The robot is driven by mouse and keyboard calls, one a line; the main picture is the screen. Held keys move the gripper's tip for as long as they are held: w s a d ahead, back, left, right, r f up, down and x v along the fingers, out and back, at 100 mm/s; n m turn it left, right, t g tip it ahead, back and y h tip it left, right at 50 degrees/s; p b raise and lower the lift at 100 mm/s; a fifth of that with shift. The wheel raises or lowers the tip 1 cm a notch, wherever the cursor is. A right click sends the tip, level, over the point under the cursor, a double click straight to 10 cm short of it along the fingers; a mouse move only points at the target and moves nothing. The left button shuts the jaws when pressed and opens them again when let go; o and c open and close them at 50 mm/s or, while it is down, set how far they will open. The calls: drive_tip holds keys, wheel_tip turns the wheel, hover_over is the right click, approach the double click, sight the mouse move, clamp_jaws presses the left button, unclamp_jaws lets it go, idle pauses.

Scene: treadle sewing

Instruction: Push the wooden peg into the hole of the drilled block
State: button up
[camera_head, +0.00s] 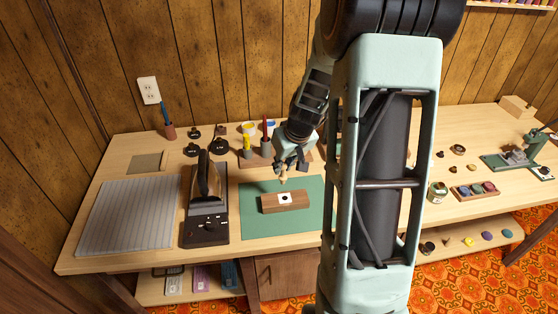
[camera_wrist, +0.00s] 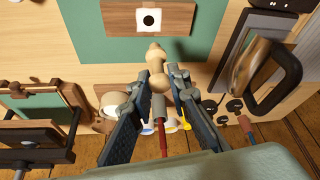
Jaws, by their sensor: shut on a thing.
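The drilled block (camera_head: 284,202) is brown wood and lies on a green mat (camera_head: 307,224). A white square with a dark hole is on its face, and the block also shows at the top of the wrist view (camera_wrist: 178,18). My gripper (camera_head: 284,171) is behind and above the block. In the wrist view my gripper (camera_wrist: 160,80) is shut on the pale wooden peg (camera_wrist: 156,58), a turned piece with a rounded knob. The peg points toward the block, and a gap of green mat shows between them in that view. The held part of the peg is partly hidden by the fingers.
A dark upright iron-like tool (camera_head: 205,205) stands left of the mat, and a grey ribbed board (camera_head: 128,213) lies farther left. Pots and a rack with coloured handles (camera_head: 255,150) stand behind my gripper. The mat around the block is clear.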

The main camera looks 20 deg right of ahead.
sight(285, 179)
drive_tip(key=shift+s+d+f, duration=0.2)
drive_tip(key=shift+s, duration=0.35)
drive_tip(key=shift+f+b, duration=1.65)
drive_tip(key=shift+f, duration=0.9)
drive_tip(key=shift+f+b, duration=0.2)
drive_tip(key=shift+b, duration=0.2)
drive_tip(key=shift+b, duration=0.6)
drive_tip(key=shift+f+b, duration=0.65)
drive_tip(key=shift+b, duration=0.1)
idle(0.3)
drive_tip(key=o, duration=0.9)
drive_tip(key=shift+c, duration=0.2)
